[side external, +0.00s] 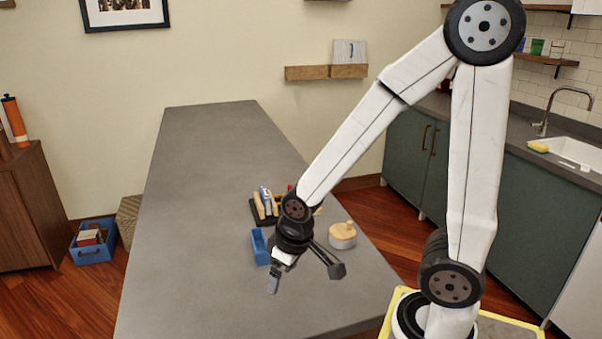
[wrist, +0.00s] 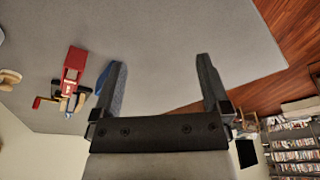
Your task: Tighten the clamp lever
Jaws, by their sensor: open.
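A small fixture on a dark base (side external: 257,217), with wooden and blue-white parts, stands on the grey counter (side external: 200,190), partly hidden behind my wrist. I cannot tell for certain which part is the clamp lever. My gripper (side external: 305,277) is open and empty over the near part of the counter, in front of the fixture. In the wrist view the fingers of my gripper (wrist: 161,61) are wide apart with only bare counter between them.
The counter's left and far parts are clear. A blue crate (side external: 92,250) sits on the floor at left. A sink (side external: 572,151) is at right.

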